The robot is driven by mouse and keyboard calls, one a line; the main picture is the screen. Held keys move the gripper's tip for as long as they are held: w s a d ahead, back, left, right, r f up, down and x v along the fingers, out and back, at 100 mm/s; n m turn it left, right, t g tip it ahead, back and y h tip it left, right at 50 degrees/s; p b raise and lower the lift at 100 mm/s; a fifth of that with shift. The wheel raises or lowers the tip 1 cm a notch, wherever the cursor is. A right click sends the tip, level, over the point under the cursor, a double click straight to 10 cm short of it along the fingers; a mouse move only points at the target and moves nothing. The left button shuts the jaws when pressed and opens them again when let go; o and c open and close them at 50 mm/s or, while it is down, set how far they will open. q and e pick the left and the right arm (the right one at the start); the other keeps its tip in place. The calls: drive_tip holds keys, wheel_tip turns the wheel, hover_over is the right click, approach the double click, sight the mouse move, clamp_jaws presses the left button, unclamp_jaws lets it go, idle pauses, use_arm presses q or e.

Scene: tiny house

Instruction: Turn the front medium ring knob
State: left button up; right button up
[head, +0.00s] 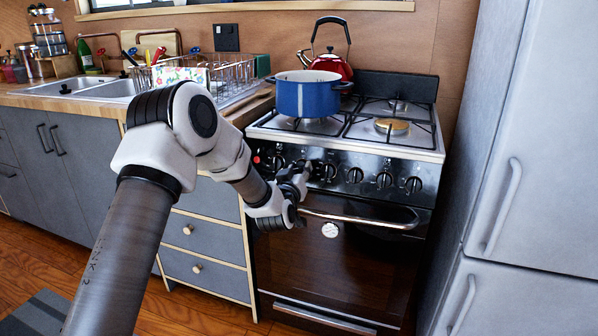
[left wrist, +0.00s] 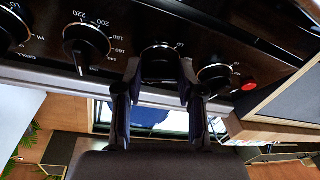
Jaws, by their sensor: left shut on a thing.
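The stove's front panel (head: 340,168) carries a row of dark round knobs with pale markings. My left gripper (head: 298,176) is at this row, left of the panel's middle, and hides part of it. In the left wrist view my left gripper (left wrist: 158,88) has one finger on each side of a knob (left wrist: 160,60) and is shut on it. This knob is the second from the red button's end. The held knob's pointer cannot be made out. I cannot read which ring it belongs to. My right gripper is not in view.
A knob with temperature numbers (left wrist: 85,45) and another knob (left wrist: 214,76) flank the held one closely. The oven handle (head: 360,218) runs just below the panel. A blue pot (head: 305,98) and red kettle (head: 332,66) stand on the hob. A fridge (head: 520,150) stands at right.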

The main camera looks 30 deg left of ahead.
use_arm(q)
drive_tip(key=shift+n, duration=0.8)
drive_tip(key=o, duration=1.1)
drive_tip(key=shift+o, duration=0.2)
drive_tip(key=v, duration=1.2)
drive_tip(key=shift+d, duration=0.2)
drive_tip(key=shift+w+r, duration=0.1)
drive_tip(key=shift+r, duration=0.05)
